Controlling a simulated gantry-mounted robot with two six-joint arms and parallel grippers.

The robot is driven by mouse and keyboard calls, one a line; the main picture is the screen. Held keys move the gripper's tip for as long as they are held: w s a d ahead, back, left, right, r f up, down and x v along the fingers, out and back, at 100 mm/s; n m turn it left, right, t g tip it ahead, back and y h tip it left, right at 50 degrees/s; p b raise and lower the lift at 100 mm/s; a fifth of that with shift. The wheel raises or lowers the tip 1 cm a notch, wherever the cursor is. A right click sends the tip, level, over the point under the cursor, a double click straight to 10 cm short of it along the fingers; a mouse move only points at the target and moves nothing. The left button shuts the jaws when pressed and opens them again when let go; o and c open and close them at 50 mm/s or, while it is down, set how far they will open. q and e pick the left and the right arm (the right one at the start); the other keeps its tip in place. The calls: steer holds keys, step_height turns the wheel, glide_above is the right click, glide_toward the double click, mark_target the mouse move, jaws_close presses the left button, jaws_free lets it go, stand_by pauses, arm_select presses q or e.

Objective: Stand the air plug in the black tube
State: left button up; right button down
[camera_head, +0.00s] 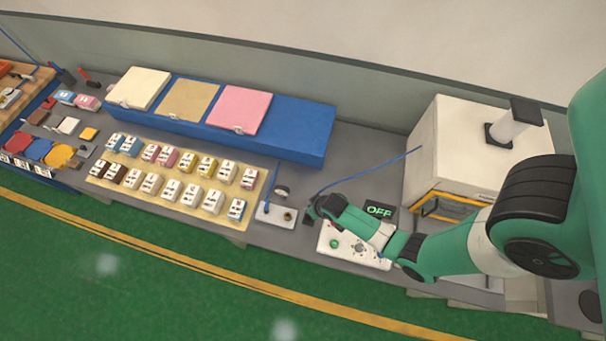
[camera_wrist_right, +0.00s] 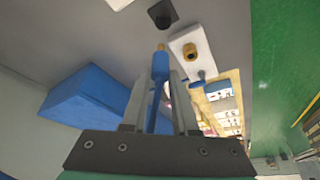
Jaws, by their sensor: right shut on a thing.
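My right gripper (camera_head: 313,208) reaches in from the right, low over the grey worktop. In the right wrist view its fingers (camera_wrist_right: 160,92) are shut on the air plug (camera_wrist_right: 157,95), a slim blue piece with a brass-coloured tip (camera_wrist_right: 161,47). The tip points away from the gripper. The black tube (camera_wrist_right: 162,13) shows just beyond the tip at the top of the wrist view, on a square black base. The plug looks apart from the tube; the height gap cannot be told. My left gripper is not in view.
A white block (camera_head: 270,213) with a brass socket stands beside my right gripper. A blue hose (camera_head: 370,172) runs from the white machine (camera_head: 455,150) towards the gripper. A control box (camera_head: 345,248) lies under my right arm. A yellow tray (camera_head: 228,207) holds several small blocks.

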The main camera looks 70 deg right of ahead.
step_height(320, 180, down, 6)
steer(key=b, duration=0.5)
steer(key=shift+w+r, duration=0.1)
steer(key=shift+r, duration=0.1)
steer(key=shift+f, duration=0.1)
stand_by(1.5)
steer(key=shift+f+b, duration=1.65)
steer(key=shift+f, duration=0.4)
steer(key=c, duration=0.6)
jaws_free()
steer(key=shift+r, duration=0.1)
